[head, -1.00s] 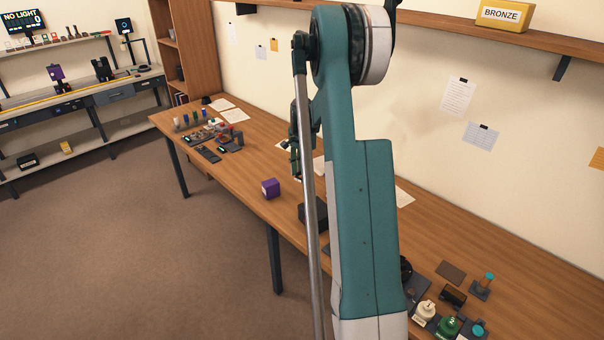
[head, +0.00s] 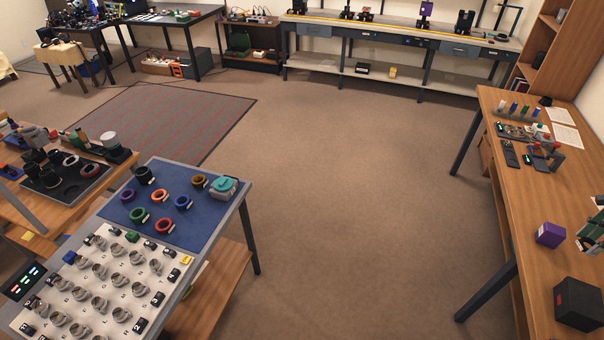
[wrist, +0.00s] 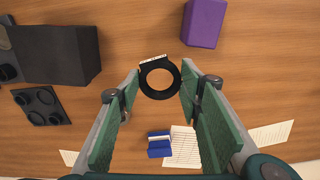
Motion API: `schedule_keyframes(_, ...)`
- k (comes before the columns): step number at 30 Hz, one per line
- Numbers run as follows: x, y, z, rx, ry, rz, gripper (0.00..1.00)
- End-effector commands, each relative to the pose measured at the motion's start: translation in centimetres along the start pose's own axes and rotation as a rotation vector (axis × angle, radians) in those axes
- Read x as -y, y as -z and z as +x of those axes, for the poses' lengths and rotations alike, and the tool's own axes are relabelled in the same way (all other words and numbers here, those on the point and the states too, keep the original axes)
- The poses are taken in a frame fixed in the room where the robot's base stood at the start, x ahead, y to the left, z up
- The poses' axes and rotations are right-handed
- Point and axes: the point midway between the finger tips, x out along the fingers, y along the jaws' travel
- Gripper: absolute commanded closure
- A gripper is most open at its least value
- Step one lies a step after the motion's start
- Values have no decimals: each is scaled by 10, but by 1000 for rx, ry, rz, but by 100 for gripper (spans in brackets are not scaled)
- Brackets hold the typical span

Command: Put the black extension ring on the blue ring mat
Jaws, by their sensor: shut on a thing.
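In the wrist view a black ring (wrist: 160,95) with a white label on its rim is between the fingertips of my gripper (wrist: 160,72). The fingers touch its left and right sides, and it is above the wooden bench. In the head view part of my gripper (head: 592,236) shows at the right edge; the ring cannot be made out there. The blue ring mat (head: 203,226) lies on a table at the left, far from my gripper. Several coloured rings sit on it, with a dark one (head: 145,175) at its far left corner and a teal object (head: 222,187) at its far right.
A purple box (head: 549,235) and a black box (head: 578,303) stand on the right bench near my gripper. A white board with several metal rings (head: 100,270) adjoins the mat. A dark tray (head: 65,190) stands left of it. Open floor (head: 340,220) separates the tables.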

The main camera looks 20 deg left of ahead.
Motion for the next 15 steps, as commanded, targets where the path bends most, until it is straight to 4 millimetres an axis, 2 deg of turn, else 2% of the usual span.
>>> schedule_keyframes(15, 61, -142, 2, 0, 0, -145, 76)
